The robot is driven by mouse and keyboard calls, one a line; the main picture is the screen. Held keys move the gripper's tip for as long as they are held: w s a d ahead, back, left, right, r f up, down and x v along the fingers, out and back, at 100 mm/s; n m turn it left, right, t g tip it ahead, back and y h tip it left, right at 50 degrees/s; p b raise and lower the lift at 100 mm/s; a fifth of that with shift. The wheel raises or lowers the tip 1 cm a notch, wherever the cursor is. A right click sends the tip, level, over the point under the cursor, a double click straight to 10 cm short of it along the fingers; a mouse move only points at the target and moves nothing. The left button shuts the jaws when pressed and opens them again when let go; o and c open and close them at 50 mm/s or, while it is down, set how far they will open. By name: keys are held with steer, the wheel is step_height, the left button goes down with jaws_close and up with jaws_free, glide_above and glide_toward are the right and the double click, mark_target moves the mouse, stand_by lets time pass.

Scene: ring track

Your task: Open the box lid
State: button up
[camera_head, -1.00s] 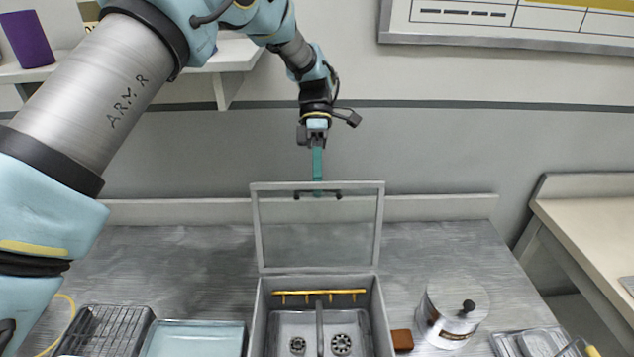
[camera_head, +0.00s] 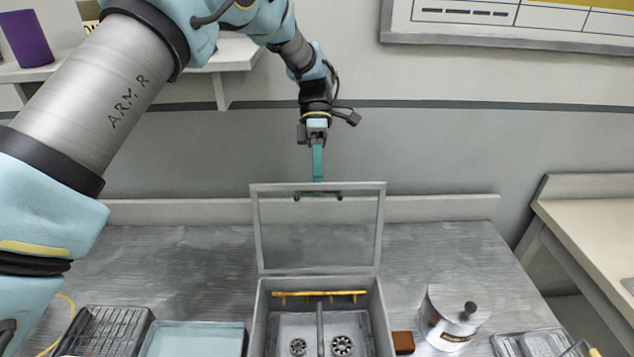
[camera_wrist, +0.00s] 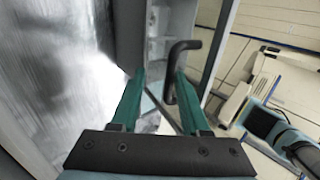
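The grey box (camera_head: 262,320) stands on the counter. Its framed lid (camera_head: 318,235) is up, standing near upright at the back edge of the box. A dark handle sits near the lid's top edge; in the wrist view the handle (camera_wrist: 171,80) shows as a bent black bar near the fingertips, partly behind the right finger. My gripper (camera_head: 318,188) is at the lid's top edge, fingers pointing down. In the wrist view its two green fingers (camera_wrist: 160,76) are apart with nothing clasped between them. Whether a finger touches the handle or lid cannot be told.
A metal canister (camera_head: 450,318) and a small brown block (camera_head: 403,342) stand right of the box. A wire rack (camera_head: 110,330) and a light blue tray (camera_head: 195,340) lie left. A yellow rail (camera_head: 320,294) and burner-like discs are inside the box. A wall is behind.

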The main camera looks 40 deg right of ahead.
steer(key=b+v, duration=0.2)
steer(key=v, duration=0.5)
steer(key=shift+w+b, duration=0.15)
steer(key=shift+b, duration=0.25)
steer(key=shift+d, duration=0.15)
